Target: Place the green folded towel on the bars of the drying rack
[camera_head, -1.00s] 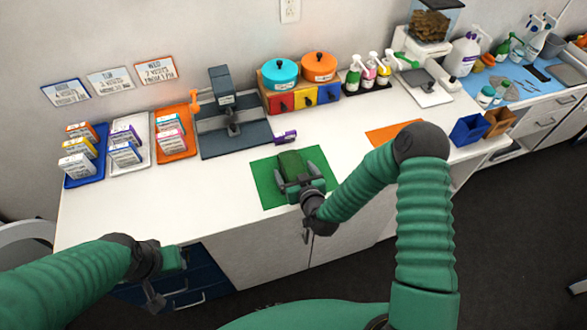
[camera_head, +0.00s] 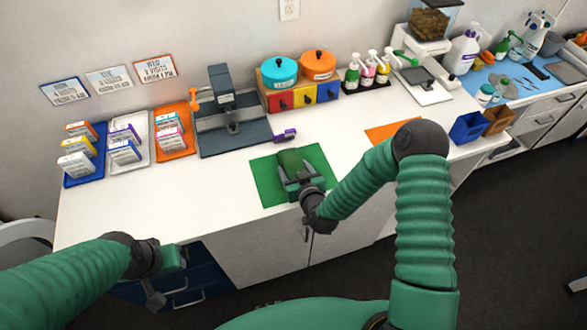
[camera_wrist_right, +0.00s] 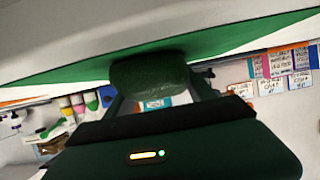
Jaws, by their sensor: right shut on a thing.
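The green folded towel (camera_head: 290,160) is a dark green bundle on the green mat (camera_head: 266,182), near the front of the white counter. My right gripper (camera_head: 297,171) reaches over the mat and is shut on the towel's near part. In the right wrist view the towel (camera_wrist_right: 150,82) sits between the two fingers, in front of the green mat (camera_wrist_right: 60,74). I cannot tell whether it is clear of the mat. My left gripper (camera_head: 170,270) hangs low before the dark blue drawers; its jaws are unclear. I cannot make out a drying rack.
A grey stand with a post (camera_head: 232,125) is behind and left of the mat, with a small purple item (camera_head: 285,135) beside it. Coloured trays with boxes are at left. Pots on drawers (camera_head: 300,90) and bottles stand behind. An orange mat (camera_head: 385,132) lies right. The counter's front left is bare.

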